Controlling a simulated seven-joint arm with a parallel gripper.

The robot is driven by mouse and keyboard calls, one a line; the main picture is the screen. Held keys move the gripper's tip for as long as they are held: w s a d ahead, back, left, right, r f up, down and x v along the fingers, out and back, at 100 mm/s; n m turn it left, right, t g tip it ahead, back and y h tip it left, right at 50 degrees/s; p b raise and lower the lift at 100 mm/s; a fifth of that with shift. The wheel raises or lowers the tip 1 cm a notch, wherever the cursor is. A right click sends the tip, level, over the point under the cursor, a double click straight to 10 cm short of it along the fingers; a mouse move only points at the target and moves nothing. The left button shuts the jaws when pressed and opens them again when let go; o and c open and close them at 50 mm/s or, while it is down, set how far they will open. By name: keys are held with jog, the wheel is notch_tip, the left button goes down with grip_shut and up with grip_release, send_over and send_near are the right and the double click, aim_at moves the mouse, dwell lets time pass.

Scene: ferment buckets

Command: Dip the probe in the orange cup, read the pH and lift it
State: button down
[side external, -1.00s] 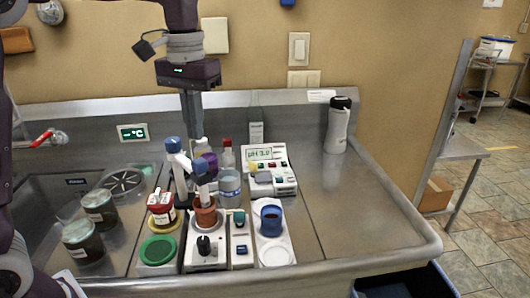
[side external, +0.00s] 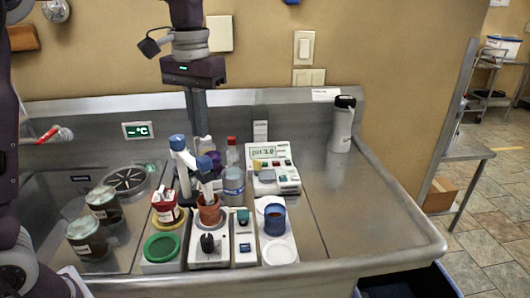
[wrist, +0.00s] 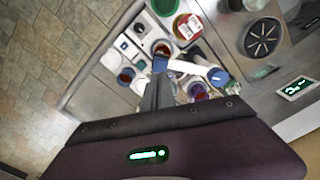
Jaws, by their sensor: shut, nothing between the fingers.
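The orange cup (side external: 209,215) stands on a white stirrer with a black knob. A probe with a blue cap (side external: 205,190) stands in the cup, its lower end hidden inside. The cup's rim also shows in the wrist view (wrist: 154,45). The white probe arm with a blue top (side external: 180,152) rises behind it. The pH meter (side external: 282,182) stands behind to the right; its display (side external: 263,152) reads about pH 3.0, the last digit blurry. My gripper (side external: 199,134) is shut and empty, pointing down above and behind the cup. Its fingertips (wrist: 160,72) appear near the probe's blue cap.
A blue cup (side external: 275,220) stands on a white tray at right. A red-labelled jar (side external: 165,208), a green lid (side external: 161,247) and two dark jars (side external: 87,240) lie left. Bottles (side external: 233,178) crowd behind the cup.

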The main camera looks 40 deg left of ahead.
aim_at(203, 159)
jog(key=c, duration=1.7)
grip_release()
jog(key=shift+m, duration=0.6)
jog(key=o, duration=0.5)
jog(key=m, duration=0.3)
jog(key=shift+f+m, duration=0.2)
jog(key=shift+m, duration=0.1)
jog(key=shift+o, duration=0.2)
notch_tip(203, 159, down, 7)
jog(key=shift+r, duration=0.1)
grip_shut()
